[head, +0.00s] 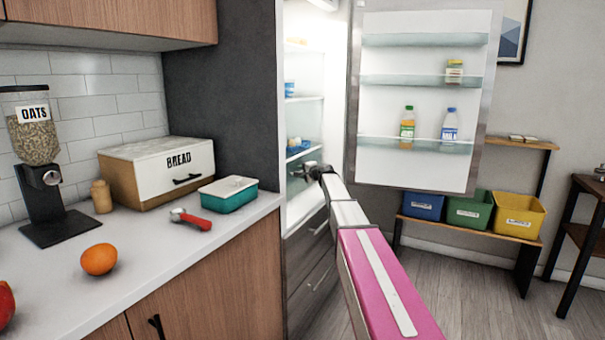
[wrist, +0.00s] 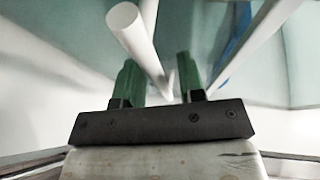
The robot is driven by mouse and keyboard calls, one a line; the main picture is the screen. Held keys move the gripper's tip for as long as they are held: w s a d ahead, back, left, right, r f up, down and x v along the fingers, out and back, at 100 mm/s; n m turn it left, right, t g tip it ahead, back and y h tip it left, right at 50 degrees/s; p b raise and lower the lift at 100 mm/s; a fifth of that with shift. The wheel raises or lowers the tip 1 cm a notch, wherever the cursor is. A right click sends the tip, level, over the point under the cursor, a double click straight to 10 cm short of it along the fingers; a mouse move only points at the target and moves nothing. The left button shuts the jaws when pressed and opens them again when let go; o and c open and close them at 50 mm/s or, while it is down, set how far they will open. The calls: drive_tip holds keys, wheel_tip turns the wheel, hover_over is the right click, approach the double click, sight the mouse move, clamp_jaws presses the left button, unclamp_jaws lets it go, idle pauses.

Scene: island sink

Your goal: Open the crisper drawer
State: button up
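My gripper (head: 304,170) is inside the open refrigerator (head: 308,110), at about the height of its lower part. In the wrist view, its two green fingers (wrist: 160,78) are apart, so it is open. A pale round bar (wrist: 135,38), which looks like a handle, slants down from the top toward the gap between the fingers. I cannot tell whether the fingers touch it. Pale greenish see-through panels (wrist: 60,60) lie behind the bar. The crisper drawer cannot be clearly made out in the head view, where my arm and the cabinet side hide much of the lower interior.
The refrigerator door (head: 420,100) stands wide open to the right, with bottles and a jar on its racks. A counter (head: 150,245) with a bread box (head: 165,170), teal container (head: 229,195) and orange (head: 99,259) is at left. Colored bins (head: 468,212) sit at right.

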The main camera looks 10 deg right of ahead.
clamp_jaws()
drive_tip(key=s+d, duration=0.9)
drive_tip(key=d, duration=0.4)
drive_tip(key=s+d, duration=1)
drive_tip(key=d, duration=0.3)
drive_tip(key=shift+w, duration=0.1)
unclamp_jaws()
drive_tip(key=shift+a, duration=0.1)
drive_tip(key=v, duration=1)
drive_tip(key=shift+s+d, duration=0.25)
drive_tip(key=shift+s, duration=0.05)
drive_tip(key=shift+s+r, duration=0.1)
